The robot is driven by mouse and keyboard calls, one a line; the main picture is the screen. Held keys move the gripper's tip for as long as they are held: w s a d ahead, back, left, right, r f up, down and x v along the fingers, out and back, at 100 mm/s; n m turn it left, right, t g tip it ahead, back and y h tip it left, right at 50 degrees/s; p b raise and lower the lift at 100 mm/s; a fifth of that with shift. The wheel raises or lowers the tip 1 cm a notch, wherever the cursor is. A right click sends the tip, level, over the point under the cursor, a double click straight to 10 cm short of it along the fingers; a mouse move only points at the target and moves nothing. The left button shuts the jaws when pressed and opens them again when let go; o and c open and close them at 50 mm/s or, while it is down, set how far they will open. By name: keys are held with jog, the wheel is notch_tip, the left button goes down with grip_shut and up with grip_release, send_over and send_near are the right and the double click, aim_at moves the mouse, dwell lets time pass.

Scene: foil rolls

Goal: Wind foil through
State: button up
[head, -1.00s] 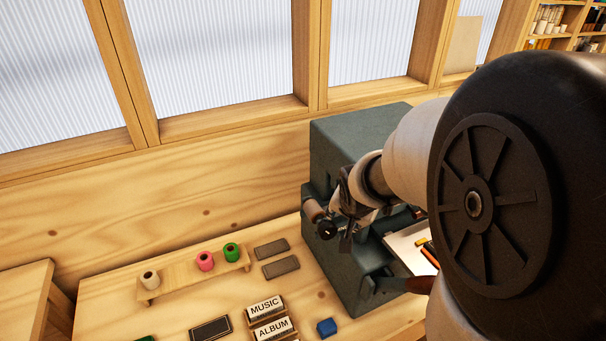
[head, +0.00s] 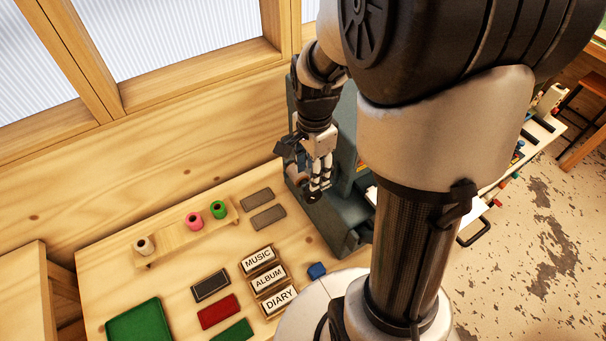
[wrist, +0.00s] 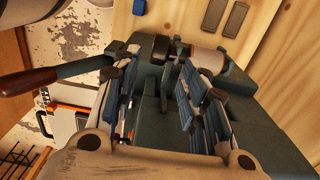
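The dark green-grey machine (head: 350,218) stands on the bench against the wooden wall, partly hidden by my arm. My gripper (head: 318,182) is over its left side, pointing down. In the wrist view the blue-padded fingers of my gripper (wrist: 166,78) are spread, with nothing seen held between them. A pale roll (wrist: 208,61) and a dark round knob (wrist: 160,47) show on the machine beyond the fingertips. I cannot tell whether the fingers touch either. A white roll (head: 145,246), a pink roll (head: 194,221) and a green roll (head: 218,209) sit on a low wooden rack (head: 170,247).
A lever with a brown handle (wrist: 28,82) is at the left in the wrist view. Blocks marked MUSIC (head: 258,259), ALBUM and DIARY, grey bars (head: 257,198), a blue block (head: 316,270) and coloured books (head: 219,311) lie on the bench. Bare wood shows between them.

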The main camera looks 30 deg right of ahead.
aim_at(312, 193)
notch_tip(312, 193, down, 10)
jog(key=shift+r+b, duration=0.15)
jog(key=shift+b, duration=0.4)
grip_shut()
